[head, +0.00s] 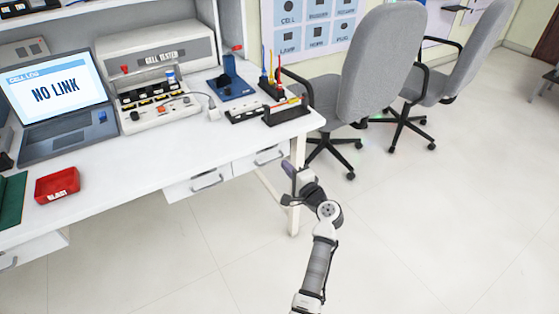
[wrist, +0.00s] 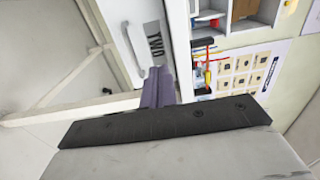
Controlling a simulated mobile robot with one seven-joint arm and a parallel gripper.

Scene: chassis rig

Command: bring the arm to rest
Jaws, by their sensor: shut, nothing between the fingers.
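My arm reaches up from the bottom of the head view, over the open floor. My gripper (head: 289,171) is at its end, close to the front right corner of the white workbench (head: 130,183). In the wrist view, the purple-grey fingers of my gripper (wrist: 158,88) are together with nothing between them. They point toward the bench edge and a drawer front (wrist: 145,40). I cannot tell from these frames how far the fingers are from the bench.
The bench holds a laptop (head: 57,92), a cell tester (head: 155,60), a red bin (head: 57,184) and a black tool holder (head: 285,111). A grey office chair (head: 375,65) stands right of the bench. The floor (head: 430,230) at the right is clear.

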